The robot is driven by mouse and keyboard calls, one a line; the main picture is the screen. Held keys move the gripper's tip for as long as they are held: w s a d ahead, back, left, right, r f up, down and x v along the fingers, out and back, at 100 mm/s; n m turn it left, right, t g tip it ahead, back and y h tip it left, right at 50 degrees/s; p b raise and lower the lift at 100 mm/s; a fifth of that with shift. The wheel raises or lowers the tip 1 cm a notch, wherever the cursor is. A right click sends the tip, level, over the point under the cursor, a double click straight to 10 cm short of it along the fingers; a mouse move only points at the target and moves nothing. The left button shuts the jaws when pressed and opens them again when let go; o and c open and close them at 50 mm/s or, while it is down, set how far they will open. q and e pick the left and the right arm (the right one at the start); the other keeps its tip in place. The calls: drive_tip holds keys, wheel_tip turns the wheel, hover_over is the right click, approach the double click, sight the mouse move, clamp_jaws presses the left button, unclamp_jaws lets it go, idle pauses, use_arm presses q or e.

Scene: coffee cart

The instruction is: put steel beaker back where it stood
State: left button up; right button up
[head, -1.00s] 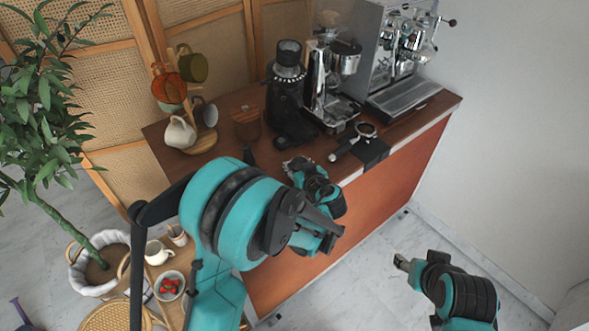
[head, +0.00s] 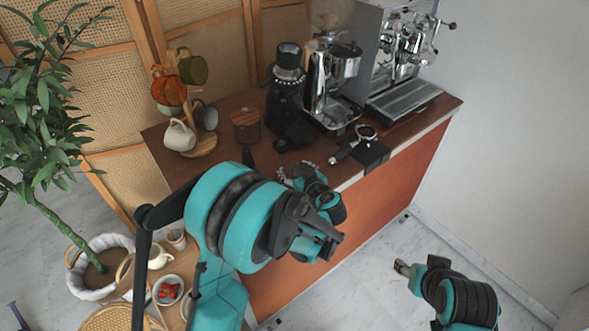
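I cannot make out a separate steel beaker in the head view. My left gripper (head: 284,173) is over the front edge of the counter, below the black grinder. Its own wrist partly hides it, and I cannot tell whether its fingers are open or what is between them. My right gripper (head: 402,267) is low at the right, over the floor and away from the counter. Its fingers are too small to judge.
The wooden counter (head: 225,165) holds a black grinder (head: 284,95), a chrome grinder (head: 335,75), an espresso machine (head: 400,60), a portafilter (head: 365,133) and a mug tree with a white mug (head: 180,135). A lower shelf holds a bowl of red fruit (head: 168,289). A plant stands at the left.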

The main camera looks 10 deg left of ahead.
use_arm(q)
drive_tip(key=p+v, duration=0.3)
drive_tip(key=v, duration=0.9)
drive_tip(key=shift+a, duration=0.15)
drive_tip(key=s+a+g, duration=0.1)
drive_tip(key=s+a+m+h, duration=0.1)
drive_tip(key=a, duration=0.1)
drive_tip(key=s+a+r+m+g+h, duration=0.1)
drive_tip(key=a, duration=0.1)
drive_tip(key=shift+s+a+r+g, duration=0.1)
drive_tip(key=shift+s+a+g, duration=0.2)
drive_tip(key=shift+s, duration=0.1)
drive_tip(key=s, duration=0.1)
drive_tip(key=s+a+m+h, duration=0.1)
drive_tip(key=s, duration=0.1)
drive_tip(key=s+a+m+g+h, duration=0.1)
drive_tip(key=shift+s+a+r, duration=0.2)
drive_tip(key=shift+r, duration=0.15)
drive_tip(key=s+r+m+h, duration=0.1)
drive_tip(key=s+m+h, duration=0.2)
drive_tip(key=s, duration=0.7)
drive_tip(key=shift+d+r+h, duration=0.2)
drive_tip(key=shift+r+h, duration=0.2)
drive_tip(key=shift+h, duration=0.3)
